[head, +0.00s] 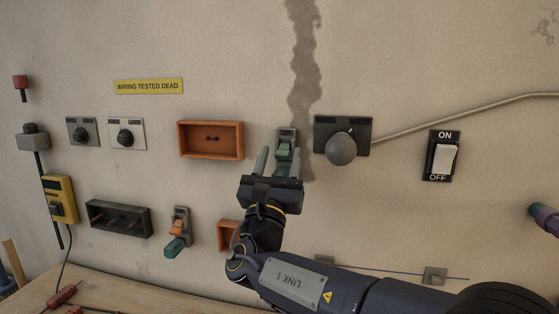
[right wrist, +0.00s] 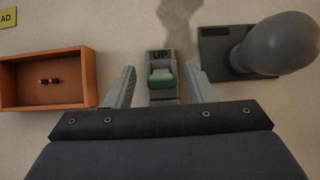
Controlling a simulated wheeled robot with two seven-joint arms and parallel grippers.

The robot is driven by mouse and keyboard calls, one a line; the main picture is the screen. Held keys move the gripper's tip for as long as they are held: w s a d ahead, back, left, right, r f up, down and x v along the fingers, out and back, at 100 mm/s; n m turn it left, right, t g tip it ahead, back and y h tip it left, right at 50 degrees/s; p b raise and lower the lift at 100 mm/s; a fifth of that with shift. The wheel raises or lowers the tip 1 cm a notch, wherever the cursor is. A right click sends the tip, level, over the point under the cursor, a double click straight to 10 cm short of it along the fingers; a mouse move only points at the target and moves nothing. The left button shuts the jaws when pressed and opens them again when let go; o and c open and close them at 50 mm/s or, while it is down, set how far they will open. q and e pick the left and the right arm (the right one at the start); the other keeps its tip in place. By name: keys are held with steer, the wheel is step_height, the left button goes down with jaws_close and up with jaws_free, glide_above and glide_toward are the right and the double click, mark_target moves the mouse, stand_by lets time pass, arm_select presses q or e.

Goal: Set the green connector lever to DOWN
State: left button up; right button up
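The green connector lever (head: 284,151) is on a small grey wall plate in the middle of the head view. In the right wrist view the green lever (right wrist: 162,78) sits just below a plate marking that reads UP. My right gripper (head: 279,163) is open, its fingers spread and pointing at the wall. In the right wrist view the two fingers (right wrist: 161,88) stand left and right of the lever, with visible gaps and nothing between them in contact. The lower part of the lever's plate is hidden behind the gripper body. My left gripper is not in view.
Right of the lever is a dark plate with a large grey ball knob (head: 341,149). Left is an orange open box (head: 211,140). Another lever with an orange and teal handle (head: 176,235) is lower left. An ON/OFF switch (head: 442,157) is farther right.

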steer(key=b+v, duration=0.1)
steer(key=v, duration=0.7)
steer(key=shift+b, duration=0.35)
